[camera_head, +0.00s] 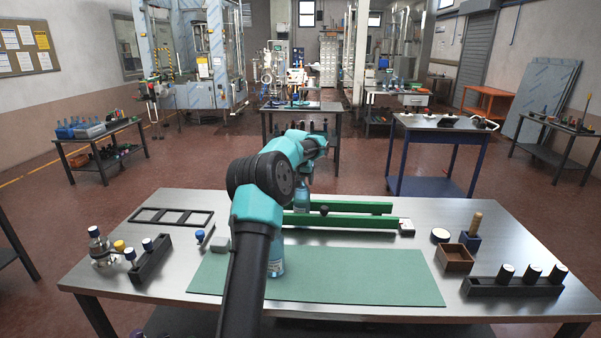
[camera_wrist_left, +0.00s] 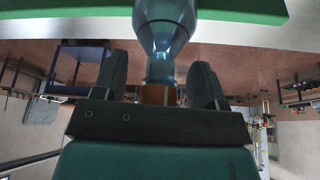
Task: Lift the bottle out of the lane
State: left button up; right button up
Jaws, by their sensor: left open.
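A translucent blue bottle (camera_head: 302,197) stands in the lane between two green rails (camera_head: 345,222), partly hidden by my left arm. In the left wrist view the bottle (camera_wrist_left: 165,20) hangs upside down in the picture, with its narrow neck and a brownish cap towards my gripper. My left gripper (camera_wrist_left: 160,75) is open, with one dark finger on each side of the neck and gaps showing. In the head view its fingers are hidden behind the arm. My right gripper is not in view.
A black rack (camera_head: 512,288) and wooden box (camera_head: 455,258) stand right.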

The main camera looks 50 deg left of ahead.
pick_arm(q)
jog(key=shift+w+a+f, duration=0.1)
jog(key=shift+f, duration=0.25)
grip_shut()
jog(key=c, duration=0.7)
grip_release()
jog(key=c, duration=0.4)
